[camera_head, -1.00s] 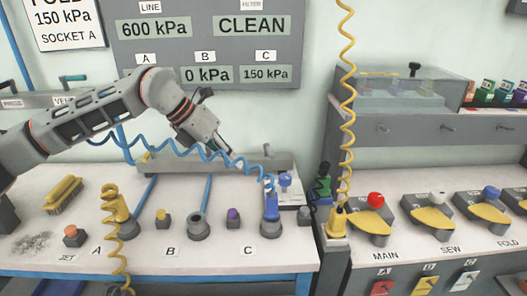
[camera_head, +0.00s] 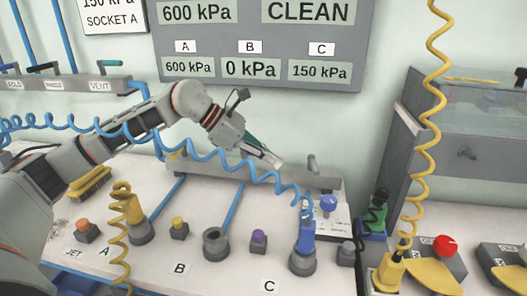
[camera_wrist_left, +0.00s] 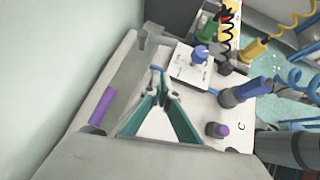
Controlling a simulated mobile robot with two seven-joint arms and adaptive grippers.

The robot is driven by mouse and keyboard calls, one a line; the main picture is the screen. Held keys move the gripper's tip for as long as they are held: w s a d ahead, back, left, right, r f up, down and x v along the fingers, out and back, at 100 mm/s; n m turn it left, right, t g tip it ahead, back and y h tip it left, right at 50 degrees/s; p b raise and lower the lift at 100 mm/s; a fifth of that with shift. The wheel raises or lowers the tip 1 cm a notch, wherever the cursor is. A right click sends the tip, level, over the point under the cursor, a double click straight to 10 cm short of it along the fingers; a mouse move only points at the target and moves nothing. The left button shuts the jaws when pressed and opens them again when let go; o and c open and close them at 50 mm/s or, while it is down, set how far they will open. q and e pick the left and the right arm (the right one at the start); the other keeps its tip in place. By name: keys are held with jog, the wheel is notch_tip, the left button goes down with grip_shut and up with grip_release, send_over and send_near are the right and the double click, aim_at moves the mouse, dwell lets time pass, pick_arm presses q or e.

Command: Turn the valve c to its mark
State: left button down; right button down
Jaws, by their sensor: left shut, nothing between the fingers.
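The purple handle (camera_wrist_left: 102,107), which has the colour of the button by label C, lies along the grey rail in the left wrist view. I take it as valve c; no mark on it can be made out. In the head view it is hidden behind my left gripper (camera_head: 276,160). This gripper is shut and empty, its tips over the rear of the bench near the rail (camera_head: 326,179). In the left wrist view its green fingers (camera_wrist_left: 167,92) meet at the tips, apart from the purple handle. My right gripper is not in view.
A coiled blue hose (camera_head: 205,165) crosses in front of my left arm to the blue connector (camera_head: 305,238). A grey lever (camera_head: 312,160) stands at the rail's right end. A blue knob (camera_head: 328,203) sits on a white plate. The panel reads 150 kPa under C.

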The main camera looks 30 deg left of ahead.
aim_at(313, 170)
pick_arm(q)
jog(key=w+d+f, duration=0.1)
jog(key=w+d, duration=0.2)
jog(key=d, duration=0.3)
jog(key=shift+w+f, duration=0.2)
jog(key=shift+f, duration=0.15)
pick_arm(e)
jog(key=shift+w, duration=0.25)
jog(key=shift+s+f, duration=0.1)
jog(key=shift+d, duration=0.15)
